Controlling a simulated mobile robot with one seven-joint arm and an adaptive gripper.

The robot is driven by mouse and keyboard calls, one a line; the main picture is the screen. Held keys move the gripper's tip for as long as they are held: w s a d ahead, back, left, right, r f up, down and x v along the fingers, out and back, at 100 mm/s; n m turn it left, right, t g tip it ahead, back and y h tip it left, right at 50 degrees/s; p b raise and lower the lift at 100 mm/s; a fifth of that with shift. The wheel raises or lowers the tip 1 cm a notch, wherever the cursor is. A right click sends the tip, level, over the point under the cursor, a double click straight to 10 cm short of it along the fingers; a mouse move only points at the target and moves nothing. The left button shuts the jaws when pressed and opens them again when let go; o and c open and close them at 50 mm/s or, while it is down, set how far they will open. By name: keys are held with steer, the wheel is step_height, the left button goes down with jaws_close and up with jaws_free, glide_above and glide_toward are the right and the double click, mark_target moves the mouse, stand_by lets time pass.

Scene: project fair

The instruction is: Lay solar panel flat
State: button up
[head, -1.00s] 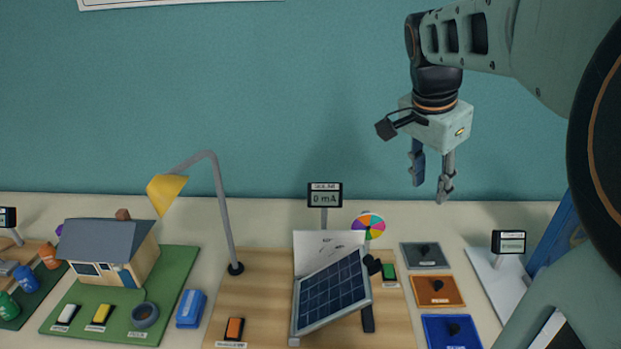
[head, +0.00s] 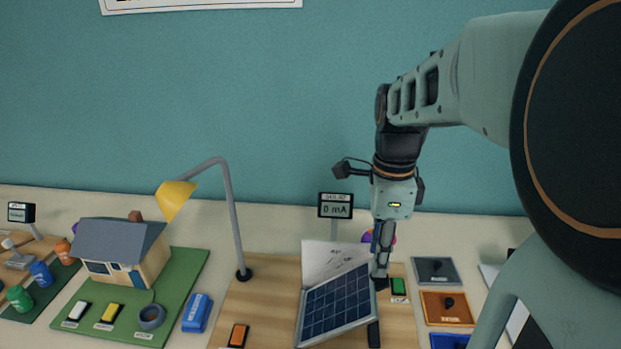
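The solar panel (head: 337,302) is a dark blue gridded panel in a light frame, tilted on the wooden board (head: 258,300) in the head view. A white sheet (head: 333,260) stands up behind it. My gripper (head: 381,274) points down at the panel's upper right corner, in front of the colored wheel (head: 392,238). Its fingers overlap in this view, so I cannot tell their gap or whether they touch the panel. A dark lever-like piece (head: 374,333) lies at the panel's right side.
A lamp (head: 232,215) with a yellow shade stands left of the panel. A meter (head: 336,206) reading 0 mA stands behind it. A green switch (head: 398,287) and colored trays (head: 446,307) are to the right. A model house (head: 122,249) is on the left.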

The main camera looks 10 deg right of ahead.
steer(key=shift+f, duration=2.1)
steer(key=shift+c, duration=0.4)
jaws_close()
